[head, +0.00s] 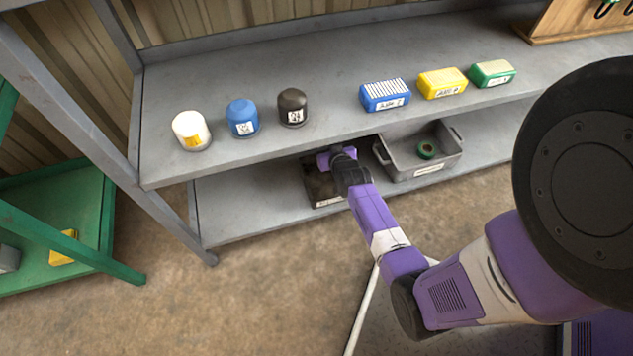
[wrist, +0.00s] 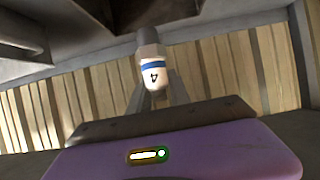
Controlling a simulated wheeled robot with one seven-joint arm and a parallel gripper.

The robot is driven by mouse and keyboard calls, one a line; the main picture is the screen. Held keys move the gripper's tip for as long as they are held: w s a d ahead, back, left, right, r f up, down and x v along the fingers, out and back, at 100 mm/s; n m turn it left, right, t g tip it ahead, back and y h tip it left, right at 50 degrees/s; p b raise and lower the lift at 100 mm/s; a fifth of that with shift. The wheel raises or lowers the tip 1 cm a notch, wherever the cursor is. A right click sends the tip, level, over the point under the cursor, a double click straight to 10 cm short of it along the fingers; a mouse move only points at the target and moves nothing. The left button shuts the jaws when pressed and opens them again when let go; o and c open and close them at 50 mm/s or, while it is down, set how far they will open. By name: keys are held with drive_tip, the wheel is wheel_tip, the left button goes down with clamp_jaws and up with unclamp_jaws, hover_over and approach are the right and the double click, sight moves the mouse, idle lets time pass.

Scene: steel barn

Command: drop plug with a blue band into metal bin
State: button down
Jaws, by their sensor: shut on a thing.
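The plug with a blue band (wrist: 152,67) shows in the wrist view, a pale piece marked 4 with a grey end. My gripper (wrist: 156,88) is shut on it, one finger on each side. In the head view my arm reaches under the upper shelf board, and the fingers and plug are hidden there. A dark open bin (head: 327,203) with a white label stands on the lower shelf right below my wrist. It looks like the metal bin, but my arm and the shelf edge hide part of it. I cannot tell the plug's height over it.
The upper shelf (head: 240,165) overhangs both and carries several jars and boxes. A green rack (head: 75,210) stands at left. The lower shelf's left part is bare.

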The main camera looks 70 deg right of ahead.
wheel_tip(320, 180, down, 6)
drive_tip(key=b, duration=0.5)
drive_tip(key=shift+s+d+b, duration=0.1)
drive_tip(key=shift+b, duration=0.3)
drive_tip(key=shift+r, duration=0.1)
drive_tip(key=c, duration=1.1)
unclamp_jaws()
drive_tip(key=shift+p+v, duration=1.6)
drive_tip(key=shift+v, duration=2.35)
